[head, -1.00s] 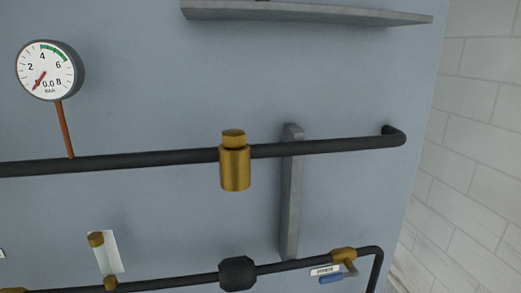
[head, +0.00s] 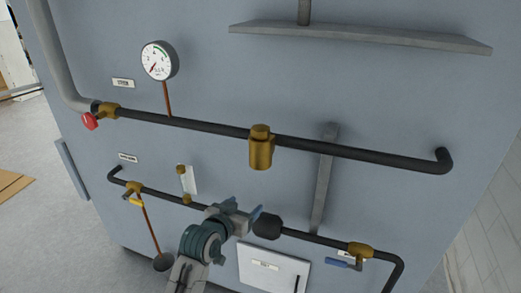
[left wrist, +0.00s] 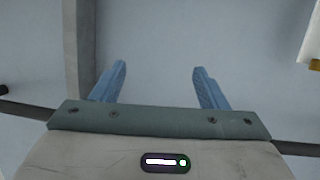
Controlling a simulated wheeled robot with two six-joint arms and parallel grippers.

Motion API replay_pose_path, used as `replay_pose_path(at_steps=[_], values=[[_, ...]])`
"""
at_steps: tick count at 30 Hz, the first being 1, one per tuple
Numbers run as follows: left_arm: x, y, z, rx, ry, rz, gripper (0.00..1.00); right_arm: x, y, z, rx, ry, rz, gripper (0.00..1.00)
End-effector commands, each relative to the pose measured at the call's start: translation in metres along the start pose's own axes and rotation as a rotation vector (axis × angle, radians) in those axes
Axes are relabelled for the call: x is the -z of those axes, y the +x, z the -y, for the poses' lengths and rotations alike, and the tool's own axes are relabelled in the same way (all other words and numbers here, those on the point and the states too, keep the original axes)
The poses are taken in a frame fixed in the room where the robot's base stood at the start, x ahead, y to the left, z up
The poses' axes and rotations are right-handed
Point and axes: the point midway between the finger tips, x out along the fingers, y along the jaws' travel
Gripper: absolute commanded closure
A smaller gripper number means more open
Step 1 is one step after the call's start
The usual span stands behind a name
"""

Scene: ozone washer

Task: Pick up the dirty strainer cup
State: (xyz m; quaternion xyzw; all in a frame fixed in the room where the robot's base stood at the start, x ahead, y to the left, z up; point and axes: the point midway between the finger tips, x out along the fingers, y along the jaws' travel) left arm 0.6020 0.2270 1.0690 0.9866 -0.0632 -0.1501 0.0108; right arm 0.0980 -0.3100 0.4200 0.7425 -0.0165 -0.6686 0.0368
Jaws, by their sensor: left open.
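I see no part that I can clearly tell is the dirty strainer cup. A dark faceted fitting (head: 267,226) sits on the lower black pipe in the head view, just right of my left gripper. My left gripper (head: 243,212) reaches up from below, in front of that pipe, and hides part of it. In the left wrist view, the blue fingers of the left gripper (left wrist: 158,68) are spread apart, with only bare blue-grey panel visible between them. My right gripper is not in view.
The upper pipe (head: 210,124) carries a brass fitting (head: 261,148). A gauge (head: 160,61) is above. A grey vertical bracket (head: 323,185) stands at right, and a sight tube (head: 190,179) at left. A small dark cup (head: 163,262) is low left. A blue-handled valve (head: 350,260) is lower right.

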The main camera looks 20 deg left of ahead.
Motion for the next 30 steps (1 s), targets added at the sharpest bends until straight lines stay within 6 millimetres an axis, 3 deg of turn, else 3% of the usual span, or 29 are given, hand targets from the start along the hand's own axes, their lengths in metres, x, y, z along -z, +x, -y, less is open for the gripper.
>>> replay_pose_path(at_steps=[1, 3, 6, 9, 12, 19, 25, 30], values=[[0.059, -0.024, -0.007, -0.013, 0.010, -0.074, 0.32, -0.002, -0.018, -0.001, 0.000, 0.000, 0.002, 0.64], [0.109, -0.051, -0.016, -0.030, 0.022, -0.152, 0.32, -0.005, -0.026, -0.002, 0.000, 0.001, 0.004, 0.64], [0.157, -0.083, -0.025, -0.048, 0.037, -0.234, 0.32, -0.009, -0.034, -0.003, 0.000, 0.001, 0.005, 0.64], [0.181, -0.102, -0.030, -0.058, 0.046, -0.280, 0.32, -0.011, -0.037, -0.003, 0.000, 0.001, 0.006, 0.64], [0.193, -0.102, -0.033, -0.063, 0.048, -0.297, 0.32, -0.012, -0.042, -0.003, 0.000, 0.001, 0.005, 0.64], [0.203, -0.068, -0.035, -0.064, 0.047, -0.296, 0.32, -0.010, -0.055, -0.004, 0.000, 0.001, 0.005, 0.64], [0.206, -0.054, -0.035, -0.063, 0.050, -0.297, 0.32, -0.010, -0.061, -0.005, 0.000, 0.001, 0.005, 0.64], [0.216, -0.037, -0.033, -0.062, 0.049, -0.296, 0.32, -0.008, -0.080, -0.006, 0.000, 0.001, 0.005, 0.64]])
